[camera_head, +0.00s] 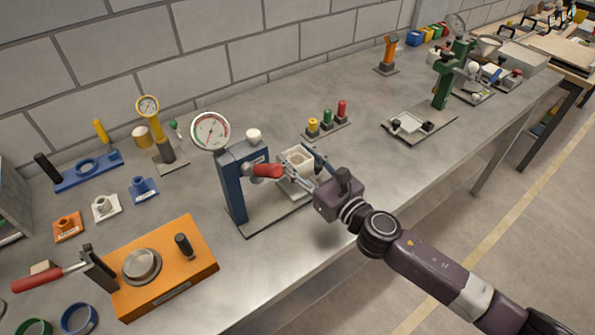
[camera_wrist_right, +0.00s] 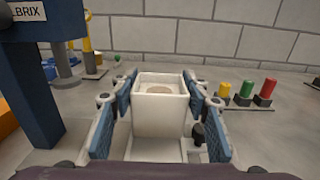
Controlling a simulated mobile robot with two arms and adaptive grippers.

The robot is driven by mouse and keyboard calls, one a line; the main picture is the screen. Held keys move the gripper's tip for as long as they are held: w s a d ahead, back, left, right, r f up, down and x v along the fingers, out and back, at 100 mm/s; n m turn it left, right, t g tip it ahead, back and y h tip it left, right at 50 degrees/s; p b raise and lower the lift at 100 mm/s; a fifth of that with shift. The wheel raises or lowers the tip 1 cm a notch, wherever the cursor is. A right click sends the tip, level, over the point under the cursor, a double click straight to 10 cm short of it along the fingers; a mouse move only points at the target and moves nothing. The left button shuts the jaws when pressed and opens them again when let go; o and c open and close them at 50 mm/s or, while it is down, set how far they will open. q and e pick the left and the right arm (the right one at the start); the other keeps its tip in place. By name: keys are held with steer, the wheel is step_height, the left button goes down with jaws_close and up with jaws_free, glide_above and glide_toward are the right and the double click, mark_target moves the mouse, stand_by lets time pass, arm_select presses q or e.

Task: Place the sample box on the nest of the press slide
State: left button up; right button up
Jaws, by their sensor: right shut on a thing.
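The white open-topped sample box (camera_head: 297,157) is between the fingers of my right gripper (camera_head: 304,170), beside the blue press (camera_head: 234,190). In the right wrist view the box (camera_wrist_right: 160,115) stands upright between the two blue-padded fingers (camera_wrist_right: 162,105), which are shut on it. Something pale inside shows through its open top. The press has a red handle, a round dial gauge and a grey base plate (camera_head: 265,219). The slide and nest are mostly hidden by the box and gripper; I cannot tell whether the box touches the nest. My left gripper is not in view.
An orange fixture (camera_head: 198,262) stands front left. A stand with yellow, green and red knobs (camera_head: 328,122) is behind the box. A green press (camera_head: 441,90) with its base plate is to the right. The block wall closes the back.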

mark_target(305, 174)
steer(key=shift+f+b, duration=0.7)
steer(key=shift+f, duration=1.15)
steer(key=shift+f, duration=0.15)
steer(key=o, duration=1.4)
steer(key=shift+r, duration=0.3)
steer(key=b+v, duration=0.1)
steer(key=v, duration=0.6)
steer(key=b+v, duration=0.1)
steer(key=v, duration=0.2)
steer(key=shift+s+d+f+b, duration=0.25)
steer(key=shift+s+f+b, duration=0.05)
steer(key=shift+s+d+r, duration=0.15)
steer(key=shift+s+d, duration=0.2)
steer(key=shift+s, duration=0.15)
